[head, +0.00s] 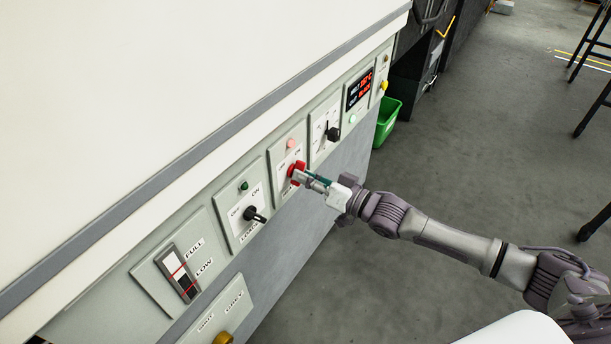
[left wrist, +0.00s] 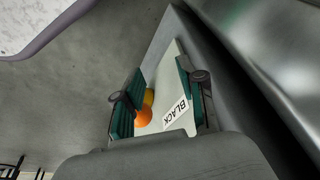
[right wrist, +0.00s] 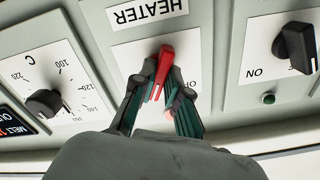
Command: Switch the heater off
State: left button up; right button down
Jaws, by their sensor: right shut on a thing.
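The heater switch is a red rotary knob (head: 296,172) on a white plate in the grey panel. In the right wrist view the red knob (right wrist: 164,68) sits beside the HEATER label (right wrist: 148,12), its bar slightly slanted. My right gripper (head: 306,178) is at the knob, with its teal-padded fingers (right wrist: 160,98) shut on the bar from both sides. The fingers hide most of the plate's position marks. A pale pink lamp (head: 291,143) is above the knob. My left gripper (left wrist: 160,92) shows only in its wrist view, open, with nothing between its pads.
A black pump-type knob (head: 254,215) with a green lamp (head: 244,186) is left of the heater. A black temperature dial (head: 332,134) and red display (head: 360,90) are right. A green bin (head: 386,122) stands beyond the panel's end. A BLACK-labelled plate (left wrist: 176,112) is near my left gripper.

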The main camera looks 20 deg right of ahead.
pick_arm(q)
jog(key=s+f+g+p, duration=0.1)
jog(key=s+f+p, duration=0.3)
jog(key=f, duration=0.9)
jog(key=shift+s+a+f, duration=0.25)
jog(key=shift+s+a, duration=0.1)
jog(key=shift+s, duration=0.45)
pick_arm(e)
jog(key=shift+n, duration=5.8)
pick_arm(q)
jog(key=shift+s+f, duration=0.1)
pick_arm(e)
jog(key=c, duration=1.2)
grip_release()
jog(key=v, duration=1.2)
jog(key=shift+d, duration=0.1)
